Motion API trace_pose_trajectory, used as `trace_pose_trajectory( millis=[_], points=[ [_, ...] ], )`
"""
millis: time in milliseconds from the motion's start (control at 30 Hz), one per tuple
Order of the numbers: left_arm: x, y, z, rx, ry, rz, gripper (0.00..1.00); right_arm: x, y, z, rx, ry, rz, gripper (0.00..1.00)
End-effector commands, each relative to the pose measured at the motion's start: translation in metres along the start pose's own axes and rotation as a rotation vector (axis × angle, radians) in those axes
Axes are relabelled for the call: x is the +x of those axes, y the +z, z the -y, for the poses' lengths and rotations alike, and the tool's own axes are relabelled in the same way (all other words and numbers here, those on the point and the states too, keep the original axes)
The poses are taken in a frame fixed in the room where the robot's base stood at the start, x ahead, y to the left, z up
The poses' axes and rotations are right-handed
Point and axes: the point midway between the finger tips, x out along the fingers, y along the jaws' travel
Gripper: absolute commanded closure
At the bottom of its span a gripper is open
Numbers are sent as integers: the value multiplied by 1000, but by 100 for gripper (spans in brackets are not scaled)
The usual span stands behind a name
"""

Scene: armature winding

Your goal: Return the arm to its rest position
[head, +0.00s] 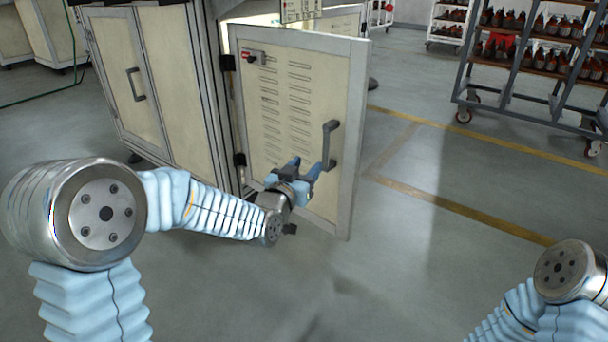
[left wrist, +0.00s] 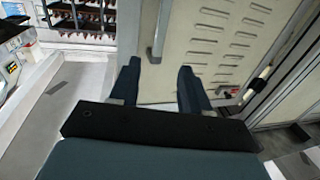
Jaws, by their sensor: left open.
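My left arm comes in from the left in the head view. Its gripper (head: 305,170) is open, with its blue fingers in front of the cream vented cabinet door (head: 285,110) and just left of the door's grey handle (head: 329,145). In the left wrist view the two dark fingers of the gripper (left wrist: 160,85) are spread apart with nothing between them but the door panel behind. The handle (left wrist: 159,30) shows beyond the fingertips there. The door stands ajar on its left hinges. Only part of my right arm shows at the lower right; its gripper is out of view.
The cabinet (head: 155,90) stands left of the door. The floor (head: 400,260) between the door and my right arm is clear.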

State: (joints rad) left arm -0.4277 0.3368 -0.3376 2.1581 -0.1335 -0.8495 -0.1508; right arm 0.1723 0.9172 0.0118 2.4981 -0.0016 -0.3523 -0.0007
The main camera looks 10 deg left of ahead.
Motion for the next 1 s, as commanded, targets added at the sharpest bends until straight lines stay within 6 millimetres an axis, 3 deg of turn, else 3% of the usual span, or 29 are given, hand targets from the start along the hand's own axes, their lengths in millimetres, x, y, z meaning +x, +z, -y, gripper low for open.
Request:
trace_pose_trajectory(
  millis=[367,467,567,667,800,900,1000],
  points=[
    [1,0,0,0,1,1,53,1,0,0,0,0,-1,57],
    [0,15,0,-5,1,35,53,1,0,0,0,0,-1,57],
    [-3,59,0,-26,0,141,53,1,0,0,0,0,-1,57],
    [-19,133,0,-71,-7,323,53,1,0,0,0,0,-1,57],
    [-68,248,-8,-170,-18,632,53,1,0,0,0,0,-1,57],
    [-116,315,-18,-254,-27,845,53,1,0,0,0,0,-1,57],
    [-168,365,-33,-341,-34,1033,53,1,0,0,0,0,-1,57]
  ],
)
